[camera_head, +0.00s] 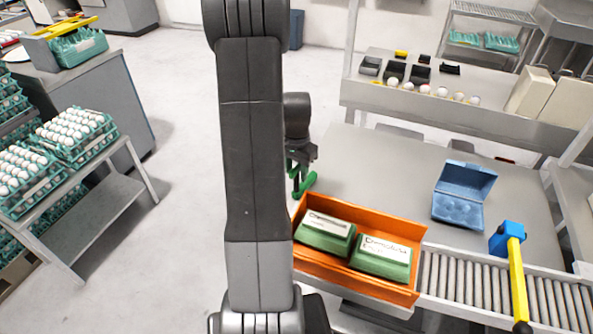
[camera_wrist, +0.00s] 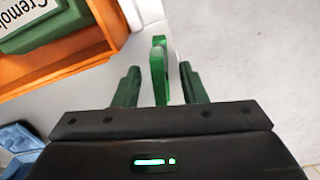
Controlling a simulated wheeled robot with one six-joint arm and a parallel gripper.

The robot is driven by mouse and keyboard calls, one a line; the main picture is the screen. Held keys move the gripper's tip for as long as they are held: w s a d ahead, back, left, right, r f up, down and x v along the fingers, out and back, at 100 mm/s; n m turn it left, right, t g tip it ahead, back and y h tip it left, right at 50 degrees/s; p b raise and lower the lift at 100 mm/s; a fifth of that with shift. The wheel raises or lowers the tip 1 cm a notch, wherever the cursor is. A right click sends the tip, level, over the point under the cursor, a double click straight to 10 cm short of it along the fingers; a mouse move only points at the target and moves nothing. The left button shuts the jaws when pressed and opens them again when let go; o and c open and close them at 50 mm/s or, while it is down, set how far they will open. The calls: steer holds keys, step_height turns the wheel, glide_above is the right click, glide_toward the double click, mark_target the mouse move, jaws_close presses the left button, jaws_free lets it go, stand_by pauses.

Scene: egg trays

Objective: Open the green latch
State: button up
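The green latch (camera_wrist: 159,68) is a bright green upright piece in the wrist view. It stands between the two dark green fingers of my gripper (camera_wrist: 160,84), with a small gap on each side. My gripper is open around it and does not visibly touch it. In the head view my gripper (camera_head: 298,166) hangs beside the far left corner of the orange crate. Bright green bars (camera_head: 307,184) show just below it there, partly hidden by my arm. What the latch is fixed to cannot be seen.
The orange crate (camera_head: 355,282) holds two green cartons (camera_head: 328,232) (camera_head: 381,258). An open blue egg carton (camera_head: 463,195) sits on the grey table (camera_head: 385,175). A roller conveyor (camera_head: 465,283) runs along the right. Egg trays (camera_head: 73,137) stand on a cart at left.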

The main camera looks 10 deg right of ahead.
steer(key=shift+f, duration=0.5)
jaws_close()
steer(key=shift+f+n+b, duration=0.1)
steer(key=shift+n+b, duration=0.25)
steer(key=shift+n, duration=0.15)
steer(key=shift+n+b, duration=0.3)
steer(key=shift+n, duration=0.7)
jaws_free()
